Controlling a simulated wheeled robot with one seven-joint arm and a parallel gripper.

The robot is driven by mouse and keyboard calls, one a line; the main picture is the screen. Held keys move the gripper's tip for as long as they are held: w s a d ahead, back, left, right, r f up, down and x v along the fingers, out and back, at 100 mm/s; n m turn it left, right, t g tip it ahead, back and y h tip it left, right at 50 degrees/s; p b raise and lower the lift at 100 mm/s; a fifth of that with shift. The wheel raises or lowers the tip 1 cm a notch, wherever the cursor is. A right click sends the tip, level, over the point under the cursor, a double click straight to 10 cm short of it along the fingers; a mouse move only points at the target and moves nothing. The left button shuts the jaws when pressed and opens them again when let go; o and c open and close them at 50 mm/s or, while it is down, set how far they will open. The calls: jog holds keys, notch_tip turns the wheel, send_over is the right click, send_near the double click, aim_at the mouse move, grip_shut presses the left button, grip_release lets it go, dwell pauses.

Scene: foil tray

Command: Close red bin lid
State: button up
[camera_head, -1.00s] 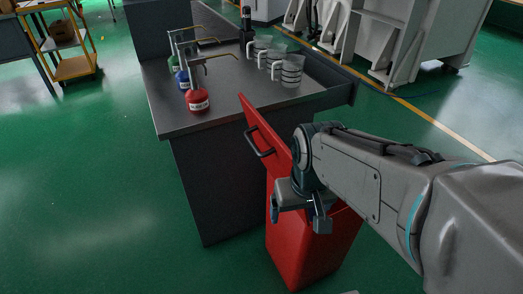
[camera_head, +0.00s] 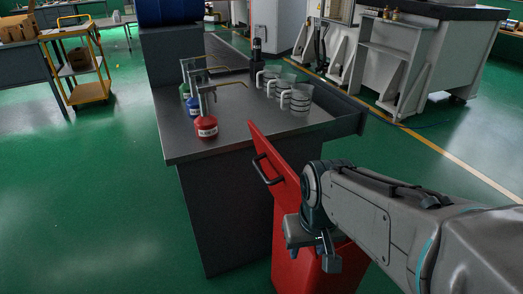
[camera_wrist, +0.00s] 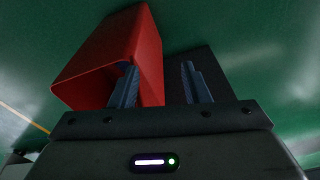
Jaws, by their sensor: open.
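The red bin (camera_head: 312,276) stands on the floor against the right side of the grey workbench, its lower part cut off by the picture edge in the head view. Its red lid (camera_head: 263,150) stands raised and steeply tilted, with a dark handle (camera_head: 266,170) on its left face. My gripper (camera_head: 312,252) is open and empty, in front of the bin and lid from the head camera. In the wrist view my gripper (camera_wrist: 160,87) has its two fingers apart, the left one overlapping the red bin (camera_wrist: 145,40). I cannot tell whether it touches the bin.
A yellow cart (camera_head: 88,93) stands at the far left. The green floor left of the bench is clear. White machines stand behind on the right.

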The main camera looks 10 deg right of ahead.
notch_tip(320, 180, up, 5)
jog(key=p, duration=0.4)
grip_shut()
jog(key=w+a+r+n+p, duration=0.2)
jog(key=w+r+n+p, duration=0.1)
jog(key=r+p, duration=1.4)
jog(key=n+g+y, duration=0.1)
jog(key=n+g, duration=0.1)
jog(key=n, duration=1.6)
send_over(264, 143)
jog(key=s+a, duration=0.3)
jog(key=a, duration=0.1)
jog(key=f, duration=0.2)
jog(key=shift+w+d+f+p, duration=0.15)
jog(key=shift+d+f, duration=0.4)
jog(key=shift+f, duration=0.8)
jog(key=shift+d+f+p, duration=0.3)
jog(key=shift+d+f, duration=0.3)
jog(key=shift+f, duration=0.8)
jog(key=shift+w+d+f+p, duration=0.15)
jog(key=shift+d+f, duration=0.4)
jog(key=shift+f, duration=0.8)
